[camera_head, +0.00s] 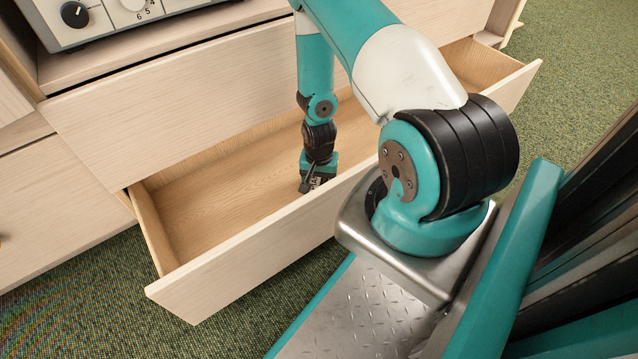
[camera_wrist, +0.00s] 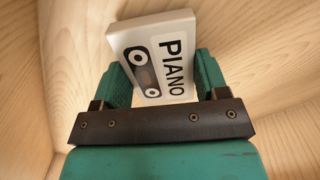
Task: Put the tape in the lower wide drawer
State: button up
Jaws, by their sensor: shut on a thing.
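The tape is a white cassette (camera_wrist: 160,55) labelled PIANO, with a dark picture of a cassette on it. In the wrist view it sits between the two green fingers of my gripper (camera_wrist: 160,75), which is shut on it. In the head view my gripper (camera_head: 314,184) points down inside the open lower wide drawer (camera_head: 235,255), near its front panel; the tape is hard to make out there. The drawer is pulled well out and its visible wooden floor is bare. I cannot tell whether the tape touches the drawer floor.
A closed wide drawer front (camera_head: 170,110) lies above the open one. A grey device with knobs (camera_head: 110,15) stands on the cabinet top. Another cabinet front (camera_head: 50,210) is at the left. Green carpet (camera_head: 90,300) surrounds the cabinet.

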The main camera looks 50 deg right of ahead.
aim_at(319, 181)
jog(key=shift+f, duration=0.15)
jog(key=shift+f, duration=0.15)
jog(key=o, duration=0.9)
jog(key=shift+o, duration=0.2)
notch_tip(319, 181, up, 12)
jog(key=p, duration=0.7)
jog(key=shift+r, duration=0.25)
